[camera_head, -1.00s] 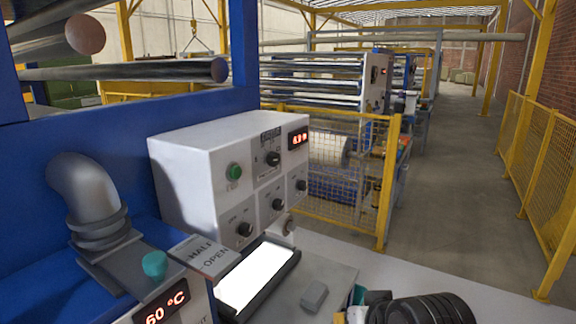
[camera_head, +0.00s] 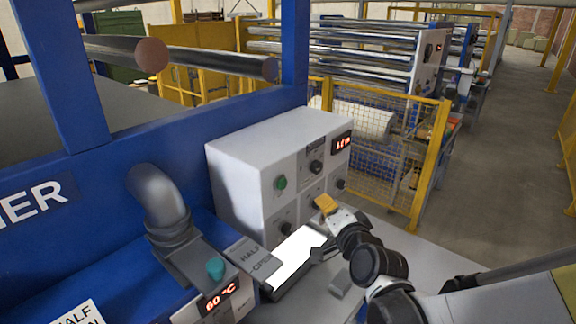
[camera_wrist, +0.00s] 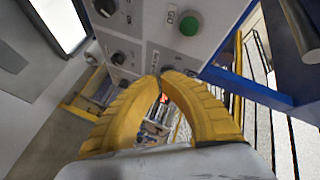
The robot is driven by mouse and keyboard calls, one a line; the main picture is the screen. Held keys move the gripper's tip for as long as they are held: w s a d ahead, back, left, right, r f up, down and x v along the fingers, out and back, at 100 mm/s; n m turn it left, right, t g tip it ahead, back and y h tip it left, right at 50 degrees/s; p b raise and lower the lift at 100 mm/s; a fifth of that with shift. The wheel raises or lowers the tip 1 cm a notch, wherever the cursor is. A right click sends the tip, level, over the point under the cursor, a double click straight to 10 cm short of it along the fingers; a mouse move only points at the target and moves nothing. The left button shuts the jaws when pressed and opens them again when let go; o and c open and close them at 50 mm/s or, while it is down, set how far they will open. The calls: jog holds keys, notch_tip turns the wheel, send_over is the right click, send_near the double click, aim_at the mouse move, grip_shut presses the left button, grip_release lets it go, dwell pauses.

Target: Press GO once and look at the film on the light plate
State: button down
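The green GO button (camera_head: 281,183) is on the front of the white control box (camera_head: 245,180); in the wrist view the GO button (camera_wrist: 189,25) is above and right of my fingertips. My gripper (camera_head: 325,204) has yellow fingers and is in front of the box's lower knobs, right of the button and apart from it. In the wrist view my gripper's (camera_wrist: 161,74) tips meet with nothing visible between them. The light plate (camera_head: 298,254) glows white below the box, its right side partly behind my arm. No film can be made out on it.
Black knobs (camera_head: 316,167) and a red display (camera_head: 342,143) share the box face. Left are a grey elbow pipe (camera_head: 158,195), a teal knob (camera_head: 215,267) and a "60 °C" display (camera_head: 220,297). A small grey block (camera_head: 341,284) lies on the table. A yellow mesh fence (camera_head: 390,150) stands behind.

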aim_at(283, 184)
jog(key=shift+a, duration=0.1)
dwell(0.3)
jog(key=w+a, duration=0.5)
jog(key=a, duration=0.1)
jog(key=shift+w+a, duration=0.2)
jog(key=shift+a, duration=0.15)
jog(key=shift+a, duration=0.1)
dwell(1.3)
jog(key=shift+w+a+b, duration=0.25)
jog(key=shift+b, duration=0.1)
jog(key=shift+w+a, duration=0.3)
jog(key=shift+a, duration=0.05)
dwell(0.7)
dwell(0.4)
jog(key=shift+s+d, duration=0.55)
jog(key=shift+d, duration=0.1)
